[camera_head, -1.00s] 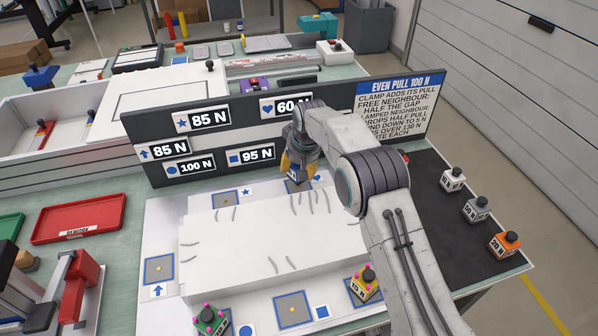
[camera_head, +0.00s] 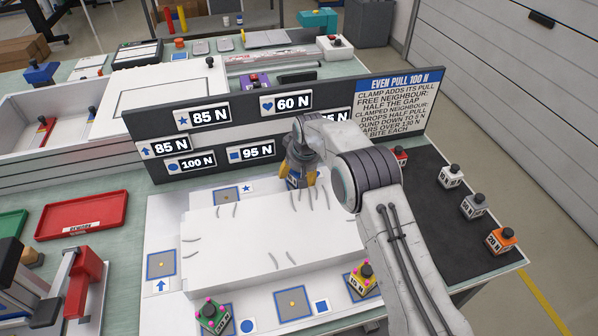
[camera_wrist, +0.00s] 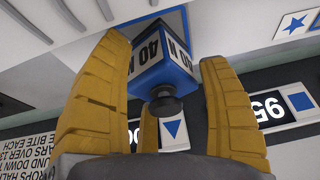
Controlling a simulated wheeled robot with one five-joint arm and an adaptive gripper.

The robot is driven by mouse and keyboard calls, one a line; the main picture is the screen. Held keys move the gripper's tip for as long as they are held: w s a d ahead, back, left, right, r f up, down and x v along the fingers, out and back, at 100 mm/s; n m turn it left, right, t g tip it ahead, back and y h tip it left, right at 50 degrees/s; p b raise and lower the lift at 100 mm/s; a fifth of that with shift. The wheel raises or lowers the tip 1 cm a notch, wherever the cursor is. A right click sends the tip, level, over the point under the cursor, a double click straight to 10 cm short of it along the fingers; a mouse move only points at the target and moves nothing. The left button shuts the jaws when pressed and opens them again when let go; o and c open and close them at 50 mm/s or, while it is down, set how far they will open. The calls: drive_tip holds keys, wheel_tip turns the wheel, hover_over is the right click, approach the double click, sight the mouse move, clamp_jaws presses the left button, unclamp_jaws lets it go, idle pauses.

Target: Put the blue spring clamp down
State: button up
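The blue spring clamp (camera_wrist: 163,62), marked 40 N with a dark knob, is between the yellow fingers of my gripper (camera_wrist: 163,58) in the wrist view. In the head view my gripper (camera_head: 300,178) is low at the far edge of the white panel, and the clamp (camera_head: 293,183) is mostly hidden by the fingers. A blue-bordered pad (camera_wrist: 180,22) shows behind the clamp in the wrist view. I cannot tell whether the clamp touches it.
A dark label board (camera_head: 222,166) stands close behind my gripper. A green clamp (camera_head: 212,315) and a yellow clamp (camera_head: 362,278) stand at the near edge. Bare pads are at the left (camera_head: 161,265) and front (camera_head: 292,304). Several clamps stand on the black mat (camera_head: 436,225).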

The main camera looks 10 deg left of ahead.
drive_tip(key=shift+o, duration=0.8)
drive_tip(key=shift+r, duration=0.1)
drive_tip(key=b+v, duration=0.7)
drive_tip(key=v, duration=0.3)
drive_tip(key=s+d+r+m, duration=0.1)
drive_tip(key=s+d+r, duration=0.5)
drive_tip(key=d+r, duration=0.3)
drive_tip(key=s+d+m+h, duration=0.1)
drive_tip(key=s+d+m, duration=0.2)
drive_tip(key=s+d, duration=1.4)
drive_tip(key=s+d+f, duration=0.1)
drive_tip(key=s+f, duration=0.1)
drive_tip(key=s, duration=0.4)
drive_tip(key=s+d+f+m, duration=0.1)
drive_tip(key=s+d+f, duration=0.1)
drive_tip(key=s, duration=0.5)
drive_tip(key=shift+s+f+h, duration=0.15)
drive_tip(key=shift+f+h, duration=0.25)
